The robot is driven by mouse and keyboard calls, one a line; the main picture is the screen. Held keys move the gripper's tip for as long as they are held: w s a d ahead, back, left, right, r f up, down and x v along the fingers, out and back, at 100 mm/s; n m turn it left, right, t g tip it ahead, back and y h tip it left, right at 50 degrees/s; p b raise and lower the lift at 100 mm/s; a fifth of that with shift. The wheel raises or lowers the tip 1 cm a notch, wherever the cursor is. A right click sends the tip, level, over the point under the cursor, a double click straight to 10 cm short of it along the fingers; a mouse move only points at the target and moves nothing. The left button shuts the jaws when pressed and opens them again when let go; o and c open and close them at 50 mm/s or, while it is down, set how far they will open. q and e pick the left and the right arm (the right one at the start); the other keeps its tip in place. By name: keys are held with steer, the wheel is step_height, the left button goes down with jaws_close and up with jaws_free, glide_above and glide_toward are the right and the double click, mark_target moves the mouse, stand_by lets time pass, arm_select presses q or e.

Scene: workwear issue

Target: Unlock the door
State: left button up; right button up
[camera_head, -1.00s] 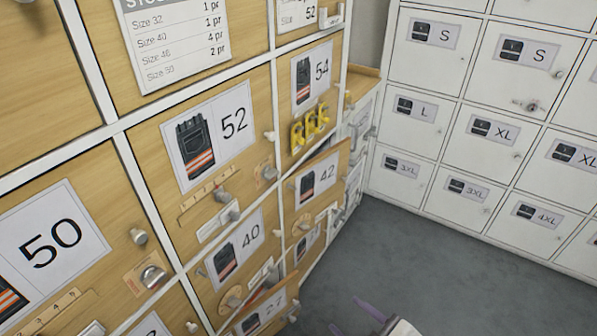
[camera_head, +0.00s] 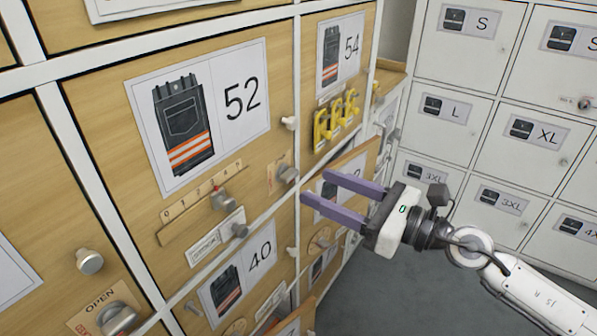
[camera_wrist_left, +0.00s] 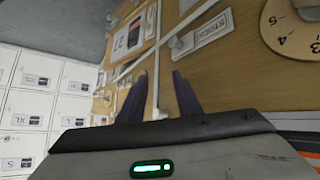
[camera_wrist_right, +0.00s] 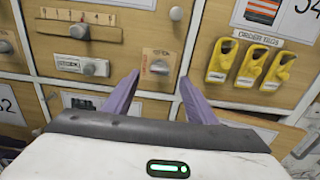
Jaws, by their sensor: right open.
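The wooden door marked 52 (camera_head: 110,110) looks closed in the head view. On its lower part are a slider scale with a metal knob (camera_head: 222,200), a small knob by a label plate (camera_head: 238,230) and a turn knob on a small wooden plate (camera_head: 287,173) at the right edge. That turn knob also shows in the right wrist view (camera_wrist_right: 160,67), ahead between the fingertips. My right gripper (camera_head: 316,184) is open and empty, just right of door 52. My left gripper (camera_wrist_left: 160,76) shows only in the left wrist view, open, pointing at wooden cabinet fronts.
Yellow tags (camera_head: 336,120) hang on the door marked 54 (camera_head: 313,60). The door below 54 (camera_head: 352,165) stands ajar near my right fingers. White lockers (camera_head: 455,90) line the right side. Grey floor (camera_head: 380,295) is clear.

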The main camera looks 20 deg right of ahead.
mark_target(294, 176)
steer(key=p+x, duration=0.1)
steer(key=x, duration=0.5)
steer(key=shift+w+a+p, duration=0.1)
steer(key=shift+w+p, duration=0.05)
steer(key=shift+p, duration=0.15)
arm_select(q)
steer(key=shift+a+r, duration=0.15)
steer(key=shift+a, duration=0.05)
arm_select(e)
steer(key=c, duration=1.1)
arm_select(q)
steer(key=shift+r, duration=0.1)
